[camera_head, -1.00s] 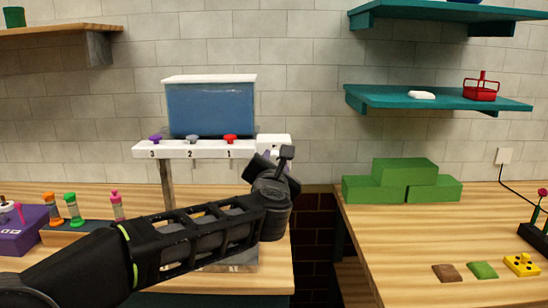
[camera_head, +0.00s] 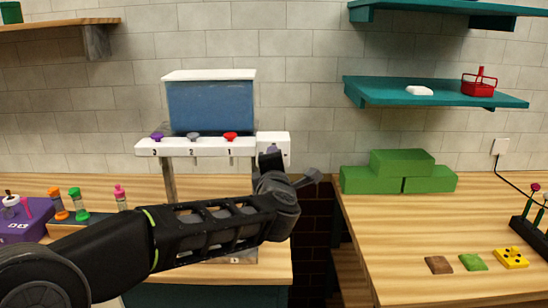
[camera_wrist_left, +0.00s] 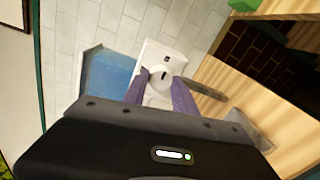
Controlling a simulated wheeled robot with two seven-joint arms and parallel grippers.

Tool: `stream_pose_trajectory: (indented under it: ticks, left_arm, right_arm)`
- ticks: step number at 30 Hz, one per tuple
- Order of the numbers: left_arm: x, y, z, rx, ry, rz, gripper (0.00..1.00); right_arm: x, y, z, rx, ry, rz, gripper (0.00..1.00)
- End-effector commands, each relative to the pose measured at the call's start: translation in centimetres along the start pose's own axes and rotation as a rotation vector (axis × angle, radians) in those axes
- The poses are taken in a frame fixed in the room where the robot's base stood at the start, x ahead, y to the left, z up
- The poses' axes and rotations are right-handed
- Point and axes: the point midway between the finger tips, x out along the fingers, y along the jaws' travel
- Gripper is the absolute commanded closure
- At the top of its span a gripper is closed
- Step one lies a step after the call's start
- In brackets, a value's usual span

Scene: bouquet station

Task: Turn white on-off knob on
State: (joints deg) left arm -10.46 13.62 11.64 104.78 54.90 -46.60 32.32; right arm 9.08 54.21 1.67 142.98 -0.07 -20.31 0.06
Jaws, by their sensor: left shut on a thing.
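A white panel (camera_head: 282,142) with the on-off knob is at the right end of the white dispenser rail in the head view. In the left wrist view the white panel (camera_wrist_left: 151,56) is tilted, with small dark marks on it. The white knob (camera_wrist_left: 167,74) sits on it between the two purple-grey fingers of my left gripper (camera_wrist_left: 165,84). My left gripper (camera_head: 272,150) is shut on the knob. In the head view my wrist and fingers cover the knob. My right gripper is not in view.
A blue tank (camera_head: 211,106) stands on the rail, with purple, grey and red knobs numbered 3, 2 and 1. Green blocks (camera_head: 402,163) lie on the right table. Small bottles (camera_head: 78,203) stand at the left. A dark gap (camera_head: 312,240) separates the tables.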

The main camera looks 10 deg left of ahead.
Motion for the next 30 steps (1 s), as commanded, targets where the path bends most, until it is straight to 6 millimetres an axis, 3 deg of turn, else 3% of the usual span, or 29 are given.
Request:
stream_pose_trajectory:
  ticks: [16, 17, 24, 30]
  left_arm:
    - [0.0, -0.02, 0.04, 0.037, 0.002, 0.001, 1.0]
    - [0.0, -0.02, 0.04, 0.037, 0.002, 0.001, 0.65]
    - [0.0, -0.02, 0.03, 0.035, 0.002, 0.001, 0.46]
    - [0.0, -0.02, 0.02, 0.035, 0.002, 0.001, 0.45]
  right_arm:
    - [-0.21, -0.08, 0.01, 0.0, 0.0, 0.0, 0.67]
    - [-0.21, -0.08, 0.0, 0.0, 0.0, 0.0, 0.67]
    - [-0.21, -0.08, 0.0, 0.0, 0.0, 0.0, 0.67]
    - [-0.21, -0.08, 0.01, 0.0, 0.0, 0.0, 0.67]
